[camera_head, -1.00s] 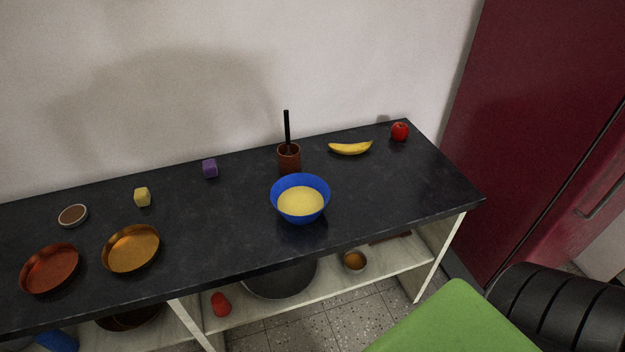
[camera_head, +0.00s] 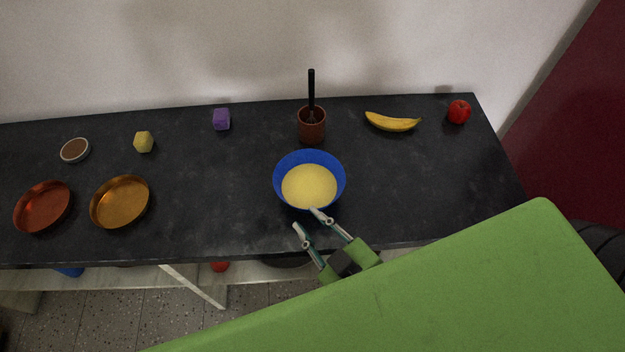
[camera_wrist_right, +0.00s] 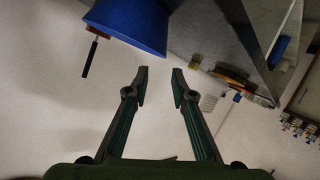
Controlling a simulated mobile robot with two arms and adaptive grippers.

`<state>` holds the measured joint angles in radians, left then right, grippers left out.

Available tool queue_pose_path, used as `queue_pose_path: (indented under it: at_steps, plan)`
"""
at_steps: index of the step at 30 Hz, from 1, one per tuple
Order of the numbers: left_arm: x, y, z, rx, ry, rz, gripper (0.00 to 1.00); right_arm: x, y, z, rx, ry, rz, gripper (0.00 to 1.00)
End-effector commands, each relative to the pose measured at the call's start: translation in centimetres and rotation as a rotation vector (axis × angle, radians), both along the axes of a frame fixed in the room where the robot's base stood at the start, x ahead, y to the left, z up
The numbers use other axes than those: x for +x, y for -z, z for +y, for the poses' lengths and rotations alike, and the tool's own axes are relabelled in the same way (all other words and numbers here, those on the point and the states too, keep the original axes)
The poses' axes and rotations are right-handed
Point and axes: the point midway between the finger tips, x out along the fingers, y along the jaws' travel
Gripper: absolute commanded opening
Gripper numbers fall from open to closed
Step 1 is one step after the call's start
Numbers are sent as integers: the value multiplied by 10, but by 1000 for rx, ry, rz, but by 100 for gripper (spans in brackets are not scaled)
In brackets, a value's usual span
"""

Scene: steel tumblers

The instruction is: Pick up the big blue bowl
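The big blue bowl (camera_head: 281,170) stands upright on the dark counter and holds a pale yellow content. My right gripper (camera_head: 308,219) is at the bowl's near side, its fingers apart and pointing toward it. In the right wrist view the bowl's blue outer wall (camera_wrist_right: 137,24) shows at the upper left, beyond the open, empty fingers (camera_wrist_right: 160,72). I cannot tell whether a fingertip touches the bowl. My left gripper is in neither view.
A brown cup (camera_head: 312,127) with a black-handled utensil stands just behind the bowl. A banana (camera_head: 392,122) and a red apple (camera_head: 459,111) lie to the right. A purple cube (camera_head: 221,119), yellow block (camera_head: 144,142) and copper pans (camera_head: 120,202) are left. Counter beside the bowl is clear.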

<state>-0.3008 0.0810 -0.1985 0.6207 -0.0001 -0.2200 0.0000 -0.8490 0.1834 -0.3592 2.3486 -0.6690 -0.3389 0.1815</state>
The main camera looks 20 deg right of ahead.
Motion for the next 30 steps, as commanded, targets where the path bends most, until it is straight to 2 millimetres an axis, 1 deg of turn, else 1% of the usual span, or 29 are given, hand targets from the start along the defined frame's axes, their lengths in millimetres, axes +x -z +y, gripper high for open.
queue_pose_path:
  at_steps: [1,4,9,12,20,27,30]
  plan:
    - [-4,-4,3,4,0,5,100,8,0,1,-2,-1,-4,23]
    - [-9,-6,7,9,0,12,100,22,6,5,-1,-1,-3,23]
    - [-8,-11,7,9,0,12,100,45,16,9,-1,0,-2,23]
    - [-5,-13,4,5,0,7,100,54,20,12,-1,0,-2,23]
    - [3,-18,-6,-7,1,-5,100,67,26,17,1,0,0,23]
    - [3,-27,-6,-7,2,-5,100,95,39,27,-1,1,-1,23]
    - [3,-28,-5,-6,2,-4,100,102,43,29,-1,0,1,23]
